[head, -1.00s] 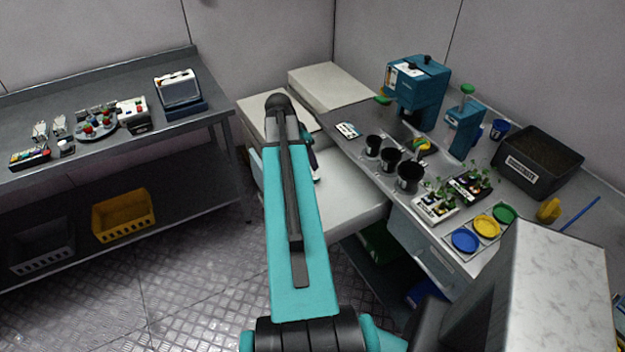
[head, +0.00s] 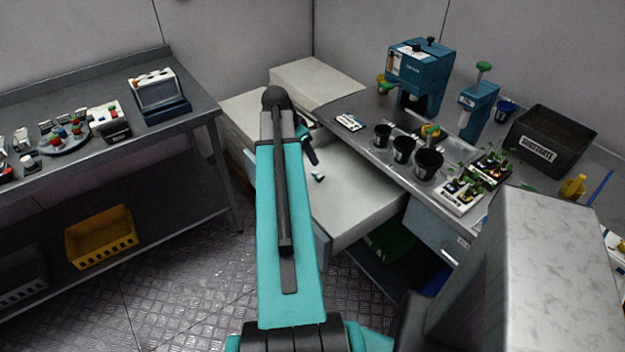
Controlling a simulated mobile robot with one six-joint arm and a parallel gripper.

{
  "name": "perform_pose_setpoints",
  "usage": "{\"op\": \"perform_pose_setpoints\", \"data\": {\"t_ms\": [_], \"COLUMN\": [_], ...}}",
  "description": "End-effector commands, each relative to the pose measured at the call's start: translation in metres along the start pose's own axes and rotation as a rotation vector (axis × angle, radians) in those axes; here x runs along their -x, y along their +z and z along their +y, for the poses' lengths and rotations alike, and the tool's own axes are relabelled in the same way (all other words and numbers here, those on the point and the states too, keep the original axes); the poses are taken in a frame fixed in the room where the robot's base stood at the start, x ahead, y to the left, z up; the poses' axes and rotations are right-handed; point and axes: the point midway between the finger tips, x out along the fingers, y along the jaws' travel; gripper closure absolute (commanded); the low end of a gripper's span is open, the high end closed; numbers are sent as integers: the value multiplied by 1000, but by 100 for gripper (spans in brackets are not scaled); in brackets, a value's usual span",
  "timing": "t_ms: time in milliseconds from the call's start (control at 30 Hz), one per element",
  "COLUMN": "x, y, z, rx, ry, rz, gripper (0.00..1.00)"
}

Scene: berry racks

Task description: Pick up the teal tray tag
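A small teal-and-white piece (head: 317,177), which looks like the teal tray tag, lies on the pale floor of the open drawer (head: 355,195). It is too small to make out any marking. My teal arm rises through the middle of the view and hides part of the drawer. A dark part of my gripper (head: 310,154) shows just right of the arm's top end, above the drawer and a little beyond the tag in the picture. The fingers are mostly hidden, so their opening cannot be made out.
The right bench holds black pots (head: 403,149), seedling trays (head: 462,192), a blue machine (head: 420,75) and a substrate bin (head: 549,142). A left bench (head: 190,112) carries a scale and small goods, with a yellow crate (head: 101,238) below. The floor between is clear.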

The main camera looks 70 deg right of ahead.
Motion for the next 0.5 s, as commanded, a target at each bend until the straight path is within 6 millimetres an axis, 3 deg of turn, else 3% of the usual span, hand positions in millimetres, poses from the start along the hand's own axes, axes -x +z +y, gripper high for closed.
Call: {"op": "perform_pose_setpoints", "data": {"t_ms": [500], "x": [-8], "y": [-8], "z": [6], "rx": [-18], "ry": [7], "rz": [0], "gripper": [44]}}
